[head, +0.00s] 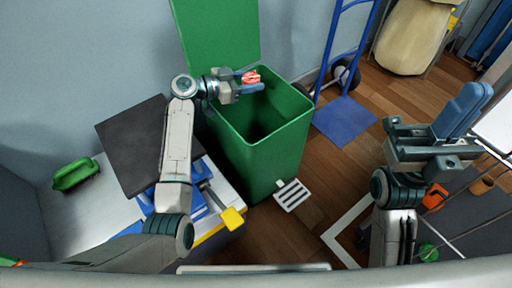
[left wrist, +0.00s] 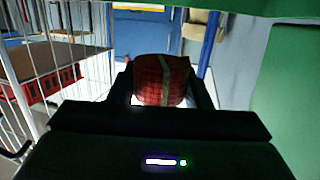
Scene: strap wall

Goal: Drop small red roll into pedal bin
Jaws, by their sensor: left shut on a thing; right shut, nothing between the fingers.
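The small red roll (head: 250,77) is held between the fingers of my left gripper (head: 251,84). In the left wrist view the roll (left wrist: 161,80) is red with a pale band and sits between both fingers. The green pedal bin (head: 268,159) stands with its lid (head: 218,35) raised and its grey pedal (head: 292,194) at the front. My left gripper and the roll are above the bin's open mouth. My right gripper (head: 468,108) is shut and empty at the right, apart from the bin.
A blue hand truck (head: 345,120) stands right of the bin. A worktop at the left holds a dark panel (head: 132,140) and a green brush-like item (head: 75,174). A beige rounded object (head: 412,38) is at the back right. Some wooden floor is bare.

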